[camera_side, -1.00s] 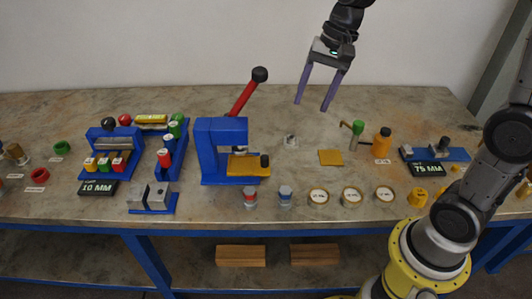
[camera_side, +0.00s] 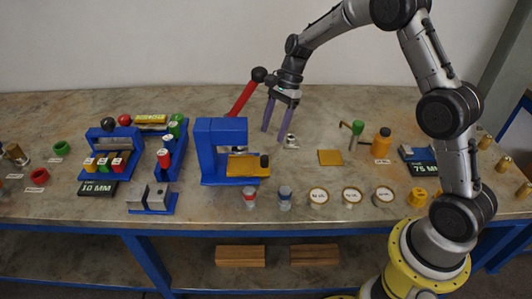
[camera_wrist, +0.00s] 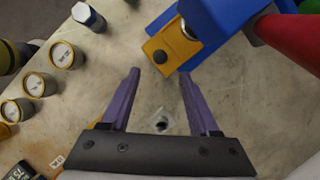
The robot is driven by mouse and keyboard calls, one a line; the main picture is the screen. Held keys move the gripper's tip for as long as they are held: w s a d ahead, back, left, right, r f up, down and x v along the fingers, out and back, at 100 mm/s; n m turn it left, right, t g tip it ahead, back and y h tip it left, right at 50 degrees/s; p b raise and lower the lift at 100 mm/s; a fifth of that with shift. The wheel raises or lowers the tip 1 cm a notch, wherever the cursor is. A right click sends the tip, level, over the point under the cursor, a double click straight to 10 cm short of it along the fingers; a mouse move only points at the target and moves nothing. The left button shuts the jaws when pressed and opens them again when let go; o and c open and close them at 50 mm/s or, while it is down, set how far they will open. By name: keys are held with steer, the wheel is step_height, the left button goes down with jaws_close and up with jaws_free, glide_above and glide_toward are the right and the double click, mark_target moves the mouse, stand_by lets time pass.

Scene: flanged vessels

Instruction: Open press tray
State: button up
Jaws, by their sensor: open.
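The blue press (camera_side: 219,150) stands on the bench left of centre, with its red lever (camera_side: 242,99) raised and ending in a black ball. The yellow press tray (camera_side: 242,168) with a black knob (camera_side: 264,161) sits at the press's base, its knob end toward the right. In the wrist view the tray (camera_wrist: 160,45) and knob (camera_wrist: 160,56) lie just beyond my fingertips. My gripper (camera_side: 275,130) is open and empty, its purple fingers pointing down to the right of the press.
A small metal piece (camera_side: 289,141) lies on the bench by my fingers. A yellow plate (camera_side: 330,157), a green-handled tool (camera_side: 356,131) and an orange bottle (camera_side: 382,142) stand to the right. Several labelled round pots (camera_side: 352,196) and two small jars (camera_side: 285,196) line the front.

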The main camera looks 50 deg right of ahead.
mark_target(265, 157)
steer(key=x, duration=0.8)
steer(key=shift+f, duration=0.15)
jaws_close()
stand_by(1.1)
